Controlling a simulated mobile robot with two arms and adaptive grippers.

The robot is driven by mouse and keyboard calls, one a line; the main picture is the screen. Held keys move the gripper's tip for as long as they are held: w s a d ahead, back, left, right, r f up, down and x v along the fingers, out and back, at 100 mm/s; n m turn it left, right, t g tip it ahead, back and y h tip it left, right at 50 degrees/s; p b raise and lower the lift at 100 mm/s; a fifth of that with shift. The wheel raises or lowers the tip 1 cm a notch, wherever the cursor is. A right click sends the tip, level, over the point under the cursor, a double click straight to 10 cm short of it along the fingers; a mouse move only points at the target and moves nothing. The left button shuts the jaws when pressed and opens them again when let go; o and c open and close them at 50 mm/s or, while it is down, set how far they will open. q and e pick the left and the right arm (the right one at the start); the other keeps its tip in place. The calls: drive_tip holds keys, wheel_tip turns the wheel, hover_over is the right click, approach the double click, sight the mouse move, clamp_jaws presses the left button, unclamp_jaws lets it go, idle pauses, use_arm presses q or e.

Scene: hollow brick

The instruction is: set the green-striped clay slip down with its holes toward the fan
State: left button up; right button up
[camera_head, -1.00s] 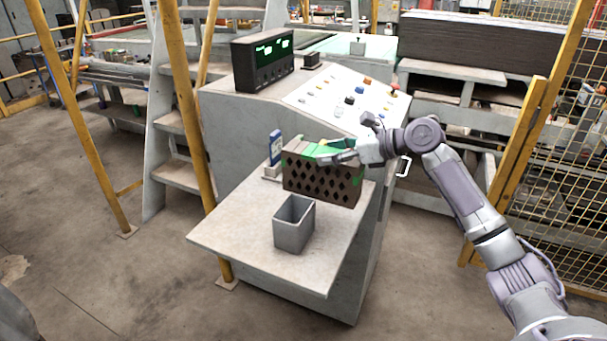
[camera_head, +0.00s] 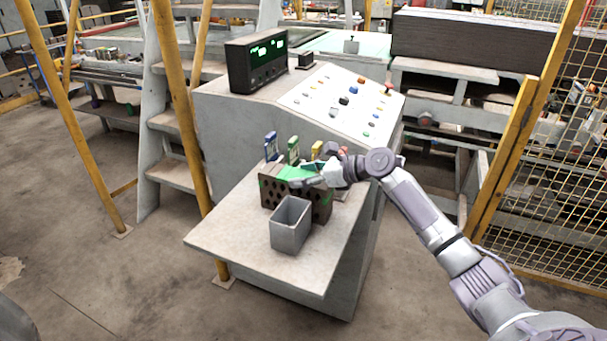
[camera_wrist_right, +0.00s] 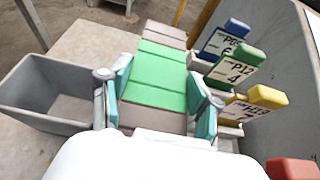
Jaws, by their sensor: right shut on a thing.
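The green-striped clay slip (camera_head: 269,190) is a brown hollow brick with green bands over its top. Its face with dark holes points toward the front of the table in the head view, on the bin's side. My right gripper (camera_head: 308,174) is shut across its top near the right end. In the right wrist view, the teal fingertips (camera_wrist_right: 160,98) press on both sides of the slip (camera_wrist_right: 160,76). The grey bin hides part of the slip's lower front, and I cannot tell whether it touches the table. No fan is recognisable. My left gripper is out of view.
The grey bin (camera_head: 290,228) stands close in front of the slip on the pale table (camera_head: 225,232). Blue (camera_head: 271,145), green (camera_head: 293,149) and yellow (camera_head: 316,149) tags stand behind it; a red one (camera_wrist_right: 292,168) shows in the wrist view. The table's left part is clear.

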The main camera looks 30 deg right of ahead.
drive_tip(key=shift+r, duration=0.2)
drive_tip(key=o, duration=1.1)
drive_tip(key=shift+f, duration=0.25)
drive_tip(key=shift+o, duration=1)
drive_tip(key=shift+s+r, duration=0.1)
